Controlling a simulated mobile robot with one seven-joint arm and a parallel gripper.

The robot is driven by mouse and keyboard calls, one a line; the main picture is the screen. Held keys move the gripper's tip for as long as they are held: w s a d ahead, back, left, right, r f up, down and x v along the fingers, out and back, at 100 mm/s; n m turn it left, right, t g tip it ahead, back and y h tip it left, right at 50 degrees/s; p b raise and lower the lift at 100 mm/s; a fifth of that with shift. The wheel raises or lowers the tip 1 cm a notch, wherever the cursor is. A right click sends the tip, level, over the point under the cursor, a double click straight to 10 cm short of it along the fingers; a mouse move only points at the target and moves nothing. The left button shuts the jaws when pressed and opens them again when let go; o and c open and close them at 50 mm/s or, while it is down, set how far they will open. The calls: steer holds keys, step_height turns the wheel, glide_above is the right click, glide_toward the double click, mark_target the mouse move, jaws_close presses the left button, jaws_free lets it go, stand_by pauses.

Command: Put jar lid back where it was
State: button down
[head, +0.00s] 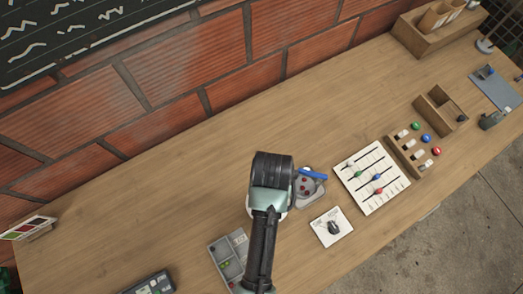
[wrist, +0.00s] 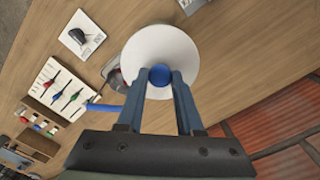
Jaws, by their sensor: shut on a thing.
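The jar lid (wrist: 165,42) is a white round disc with a blue ball knob (wrist: 160,82) in its middle. In the wrist view my gripper (wrist: 159,73) is shut on that knob, with one blue-grey finger on each side. In the head view my arm hides the fingers and nearly all of the lid. A grey rounded container with red pieces in it, perhaps the jar (head: 305,187), stands just right of my wrist; the lid partly covers it in the wrist view. I cannot tell the height of the lid over the table.
A blue bar (head: 313,173) lies beside the container. A white card with a dark object (head: 332,227), a white slider board (head: 372,178) and a wooden rack (head: 407,155) are to the right. The table's back left is clear.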

steer(key=f, duration=0.3)
steer(key=shift+s+d, duration=0.15)
steer(key=shift+d, duration=0.05)
step_height(320, 180, down, 4)
steer(key=shift+a+r+p, duration=0.1)
steer(key=shift+p, duration=0.25)
steer(key=shift+s, duration=0.1)
steer(key=c, duration=0.9)
jaws_free()
steer(key=shift+c, duration=0.2)
steer(key=o, duration=0.4)
steer(key=shift+w, duration=0.2)
